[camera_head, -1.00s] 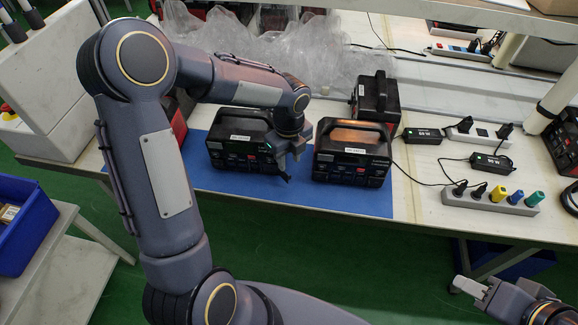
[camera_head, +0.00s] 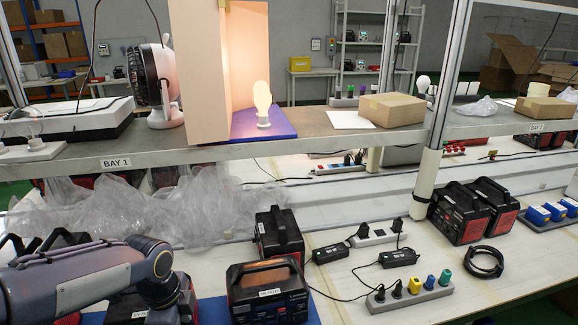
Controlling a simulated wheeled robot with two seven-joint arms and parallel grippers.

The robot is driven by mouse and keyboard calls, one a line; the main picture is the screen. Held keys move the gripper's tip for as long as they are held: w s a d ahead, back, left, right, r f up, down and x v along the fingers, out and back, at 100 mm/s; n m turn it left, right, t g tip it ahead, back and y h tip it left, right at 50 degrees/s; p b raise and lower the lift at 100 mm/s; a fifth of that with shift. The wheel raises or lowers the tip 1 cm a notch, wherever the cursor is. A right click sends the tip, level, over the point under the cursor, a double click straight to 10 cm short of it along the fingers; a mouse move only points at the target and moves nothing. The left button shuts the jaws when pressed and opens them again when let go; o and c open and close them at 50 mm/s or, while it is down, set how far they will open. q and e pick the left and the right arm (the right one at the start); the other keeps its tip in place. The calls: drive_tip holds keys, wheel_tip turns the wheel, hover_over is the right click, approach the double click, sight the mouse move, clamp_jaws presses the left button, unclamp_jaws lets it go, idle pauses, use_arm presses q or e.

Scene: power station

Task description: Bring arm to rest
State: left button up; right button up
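My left arm (camera_head: 90,277) reaches in from the lower left, with its wrist (camera_head: 150,262) bent downward. My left gripper is out of view below the frame's bottom edge. My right arm and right gripper are not in view. A black power station (camera_head: 265,292) stands on the table at bottom centre, right of my wrist. Another power station (camera_head: 128,308) is partly hidden behind and below my wrist. A third (camera_head: 280,235) stands farther back.
A shelf (camera_head: 330,125) above the table bears a glowing bulb (camera_head: 263,105), a fan (camera_head: 155,88) and a cardboard box (camera_head: 393,109). Plastic wrap (camera_head: 180,215) lies behind my arm. Power strips (camera_head: 408,297) and a black cable coil (camera_head: 484,262) lie right; two power stations (camera_head: 459,213) stand beyond.

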use_arm(q)
drive_tip(key=s+d+r+n+t+h, duration=0.1)
drive_tip(key=s+r+n+t, duration=0.1)
drive_tip(key=s+n, duration=0.6)
drive_tip(key=s+d+r+n+t+h, duration=0.1)
drive_tip(key=s+r+n+t+h, duration=0.1)
drive_tip(key=s+n, duration=0.6)
drive_tip(key=r+n, duration=0.1)
drive_tip(key=n, duration=0.2)
drive_tip(key=shift+s+d+t, duration=0.15)
drive_tip(key=shift+d+t, duration=0.05)
drive_tip(key=shift+t, duration=0.1)
drive_tip(key=shift+r, duration=0.1)
